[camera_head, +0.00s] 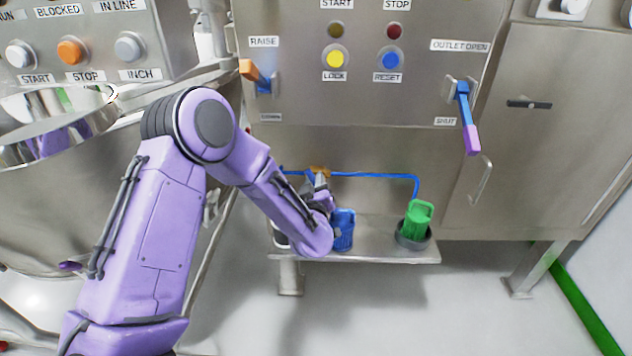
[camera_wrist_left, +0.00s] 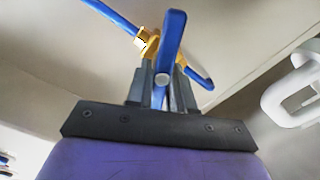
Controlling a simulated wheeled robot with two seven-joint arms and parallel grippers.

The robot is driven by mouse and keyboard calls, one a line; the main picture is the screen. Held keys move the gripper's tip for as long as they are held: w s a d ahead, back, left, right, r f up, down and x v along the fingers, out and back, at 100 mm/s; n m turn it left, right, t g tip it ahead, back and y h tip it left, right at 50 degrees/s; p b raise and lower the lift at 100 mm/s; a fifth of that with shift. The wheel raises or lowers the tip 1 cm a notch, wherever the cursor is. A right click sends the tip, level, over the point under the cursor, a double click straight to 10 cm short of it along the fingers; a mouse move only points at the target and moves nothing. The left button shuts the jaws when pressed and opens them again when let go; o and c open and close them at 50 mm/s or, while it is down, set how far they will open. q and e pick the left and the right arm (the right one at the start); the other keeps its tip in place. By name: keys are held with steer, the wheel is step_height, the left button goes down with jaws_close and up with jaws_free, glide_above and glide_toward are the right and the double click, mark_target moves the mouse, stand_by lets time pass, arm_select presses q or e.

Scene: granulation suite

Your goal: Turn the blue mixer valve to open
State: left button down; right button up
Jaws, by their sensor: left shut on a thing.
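The blue mixer valve shows in the left wrist view as a long flat blue handle (camera_wrist_left: 171,42) beside a brass body (camera_wrist_left: 147,43) on a thin blue pipe (camera_wrist_left: 112,15). In the head view its brass body (camera_head: 318,169) sits on the blue pipe (camera_head: 375,175) above a small shelf, mostly hidden by my arm. My left gripper (camera_head: 320,184) is at the valve. In the wrist view its fingers (camera_wrist_left: 164,74) are shut on the handle, one on each side, and the handle's tip sticks out beyond them. My right gripper is not in view.
Below the valve, a steel shelf (camera_head: 385,253) carries a blue container (camera_head: 343,232) and a green one (camera_head: 418,217) in a grey cup. The panel above has an orange-ended lever (camera_head: 250,70) and a blue-purple outlet lever (camera_head: 465,110). A steel vessel (camera_head: 60,215) stands left.

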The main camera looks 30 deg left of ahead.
arm_select(q)
steer(key=n, duration=0.3)
steer(key=shift+s+a+f+n, duration=0.1)
steer(key=shift+a+f+n, duration=0.1)
steer(key=shift+n, duration=0.1)
steer(key=n, duration=0.2)
steer(key=shift+f+n+b, duration=0.1)
steer(key=shift+n+b, duration=0.25)
steer(key=shift+n, duration=0.05)
steer(key=n, duration=0.2)
steer(key=n+b, duration=0.1)
steer(key=n, duration=0.3)
steer(key=shift+s+f, duration=0.1)
steer(key=shift+f, duration=0.15)
steer(key=c, duration=1)
jaws_free()
steer(key=v, duration=1)
steer(key=shift+s, duration=0.25)
